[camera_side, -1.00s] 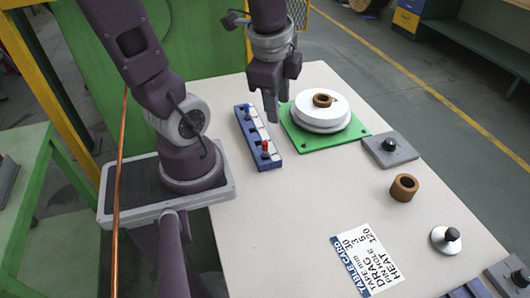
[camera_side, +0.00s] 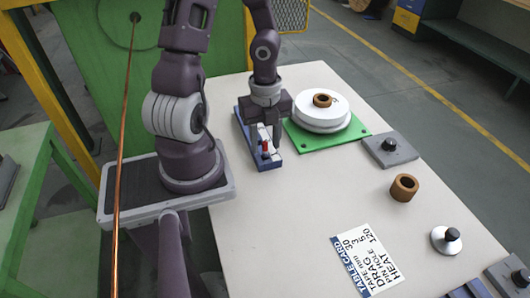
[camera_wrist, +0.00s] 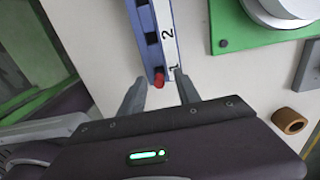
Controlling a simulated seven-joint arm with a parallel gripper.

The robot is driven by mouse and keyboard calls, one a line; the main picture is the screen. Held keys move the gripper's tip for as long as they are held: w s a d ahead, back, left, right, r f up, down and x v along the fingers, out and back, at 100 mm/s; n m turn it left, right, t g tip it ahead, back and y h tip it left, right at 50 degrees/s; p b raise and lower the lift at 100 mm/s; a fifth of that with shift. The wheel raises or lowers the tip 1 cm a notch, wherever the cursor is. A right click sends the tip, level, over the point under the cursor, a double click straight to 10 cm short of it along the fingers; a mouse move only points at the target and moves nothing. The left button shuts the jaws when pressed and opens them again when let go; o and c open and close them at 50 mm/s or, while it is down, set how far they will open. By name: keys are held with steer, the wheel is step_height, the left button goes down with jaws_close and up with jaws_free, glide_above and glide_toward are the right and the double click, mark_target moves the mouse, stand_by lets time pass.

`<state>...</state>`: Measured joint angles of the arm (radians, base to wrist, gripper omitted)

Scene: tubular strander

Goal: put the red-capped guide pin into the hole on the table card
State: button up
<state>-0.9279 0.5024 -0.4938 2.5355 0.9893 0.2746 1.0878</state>
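The red-capped guide pin (camera_side: 265,146) stands at the near end of a blue rail (camera_side: 275,164). In the wrist view the red cap (camera_wrist: 158,81) is beside the rail's white strip, near the mark 1, with dark square holes and a 2 beyond. My gripper (camera_side: 269,143) is low over this end. The wrist view shows its fingers (camera_wrist: 159,86) apart, one on each side of the cap, with no clear contact. The table card (camera_side: 366,258) lies at the front; its lines include pin hole, and the small digits are hard to match to lines.
A green plate with a white disc (camera_side: 322,110) and brown ring stands right of the rail. A grey block with a black knob (camera_side: 390,148), another brown ring (camera_side: 403,188) and a silver knobbed disc (camera_side: 446,240) lie farther right. The middle of the table is clear.

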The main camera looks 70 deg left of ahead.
steer(key=shift+f, duration=0.4)
jaws_close()
